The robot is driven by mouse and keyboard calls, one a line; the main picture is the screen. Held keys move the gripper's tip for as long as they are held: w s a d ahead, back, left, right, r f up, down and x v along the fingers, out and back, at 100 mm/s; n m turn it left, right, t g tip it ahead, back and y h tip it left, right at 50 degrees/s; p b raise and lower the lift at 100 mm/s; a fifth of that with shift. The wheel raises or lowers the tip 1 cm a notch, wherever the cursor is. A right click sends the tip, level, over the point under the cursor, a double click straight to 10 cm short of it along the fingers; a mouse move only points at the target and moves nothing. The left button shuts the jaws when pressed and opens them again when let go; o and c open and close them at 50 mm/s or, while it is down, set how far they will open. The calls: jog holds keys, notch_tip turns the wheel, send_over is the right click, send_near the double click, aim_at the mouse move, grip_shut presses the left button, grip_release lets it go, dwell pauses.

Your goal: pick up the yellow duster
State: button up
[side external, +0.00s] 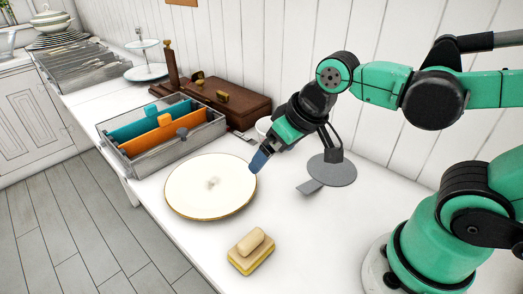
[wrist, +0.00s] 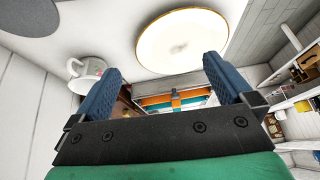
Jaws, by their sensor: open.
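The yellow duster (side external: 250,262) is a small yellow block with a tan, rounded handle on top. It lies on the white counter near the front, in the lower middle of the side view. It does not show in the wrist view. My gripper (side external: 260,161) is above the counter, by the right edge of a large white plate, behind the duster and well apart from it. The wrist view shows the two blue fingers of my gripper (wrist: 162,68) spread wide with nothing between them.
The gold-rimmed white plate (side external: 200,195) with a small knob lies behind and left of the duster. A grey round base (side external: 338,172) stands right of my gripper. A cup (wrist: 92,74), a divided tray (side external: 160,151) and a brown case (side external: 228,98) are further back. Counter right of the duster is clear.

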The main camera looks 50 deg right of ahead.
aim_at(251, 237)
jog(key=s+a+f+g, duration=0.1)
jog(key=a, duration=0.2)
jog(key=s+a+f+g, duration=0.1)
jog(key=a+g, duration=0.1)
jog(key=a, duration=0.1)
jog(key=s+a+f+g, duration=0.1)
jog(key=a+f+g, duration=0.1)
jog(key=a, duration=0.1)
jog(key=shift+a+h, duration=0.15)
jog(key=shift+h, duration=0.15)
jog(key=shift+s+a+f+g, duration=0.15)
jog(key=shift+f+g, duration=0.05)
jog(key=shift+g, duration=0.1)
jog(key=shift+f, duration=2.7)
jog(key=c, duration=1.5)
jog(key=shift+r, duration=0.15)
notch_tip(251, 237, up, 20)
